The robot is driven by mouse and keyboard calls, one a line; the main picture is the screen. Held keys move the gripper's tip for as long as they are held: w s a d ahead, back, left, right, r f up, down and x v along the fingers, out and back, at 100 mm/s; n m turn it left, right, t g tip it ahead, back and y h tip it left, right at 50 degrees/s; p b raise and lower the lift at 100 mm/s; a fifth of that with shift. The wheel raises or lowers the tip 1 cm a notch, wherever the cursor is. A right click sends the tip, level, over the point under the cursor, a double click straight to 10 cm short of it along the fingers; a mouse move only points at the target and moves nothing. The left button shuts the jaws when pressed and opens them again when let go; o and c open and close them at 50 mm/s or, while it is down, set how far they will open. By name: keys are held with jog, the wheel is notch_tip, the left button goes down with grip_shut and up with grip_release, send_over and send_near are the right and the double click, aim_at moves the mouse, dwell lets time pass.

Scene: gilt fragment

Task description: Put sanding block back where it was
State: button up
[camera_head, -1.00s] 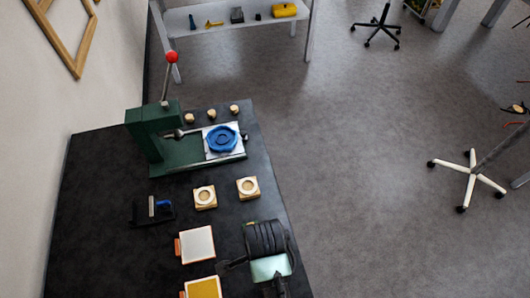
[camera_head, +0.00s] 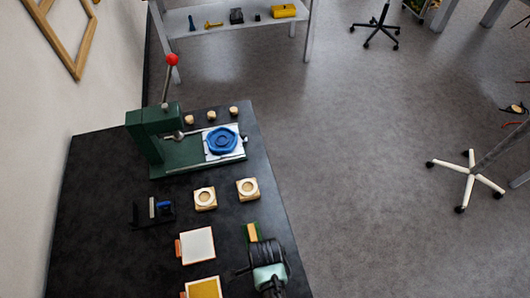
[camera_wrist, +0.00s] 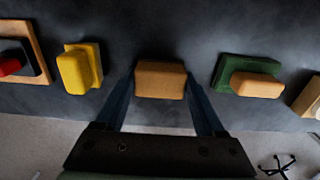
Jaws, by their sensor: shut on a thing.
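A brown, cork-coloured block (camera_wrist: 160,79), which I take to be the sanding block, sits between the two dark fingers of my gripper (camera_wrist: 162,88) in the wrist view. The gripper is shut on it. I cannot tell whether the block touches the dark tabletop. In the head view my arm and gripper (camera_head: 269,275) are over the near right edge of the table, and the held block is hidden there.
A yellow block (camera_wrist: 79,69) lies left of the held block. The dark table (camera_head: 100,180) also bears a green press (camera_head: 155,140), ringed wooden blocks (camera_head: 205,198), a white tile (camera_head: 197,245) and a yellow tile (camera_head: 204,288). Floor lies beyond the right edge.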

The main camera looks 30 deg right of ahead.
jog(key=shift+f, duration=0.2)
jog(key=o, duration=1.3)
jog(key=shift+r, duration=0.1)
notch_tip(320, 180, up, 12)
jog(key=shift+r, duration=0.15)
